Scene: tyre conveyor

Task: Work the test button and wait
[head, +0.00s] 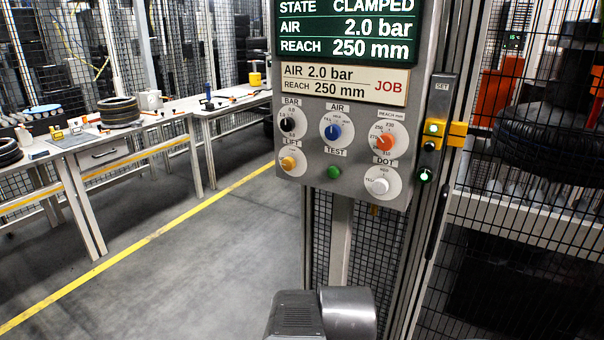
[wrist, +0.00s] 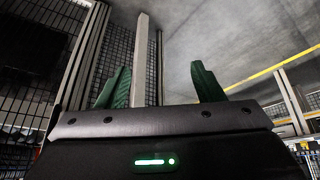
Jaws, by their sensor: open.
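The green test button (head: 333,172) sits low on the grey control panel (head: 310,191), under the label TEST. Nothing touches it. The panel's green screen (head: 345,30) reads STATE CLAMPED, AIR 2.0 bar and REACH 250 mm. The job card (head: 342,84) below it reads AIR 2.0 bar and REACH 250 mm. My gripper (wrist: 162,86) shows in the wrist view with its two green fingers apart and nothing between them. The button does not show in the wrist view, and my gripper does not show in the head view.
Around the button are a blue knob (head: 333,131), a yellow knob (head: 288,163), an orange knob (head: 384,141), a white knob (head: 379,186) and a black knob (head: 287,124). Mesh fencing (head: 500,235) stands at right. Workbenches (head: 110,152) stand at left beyond open floor.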

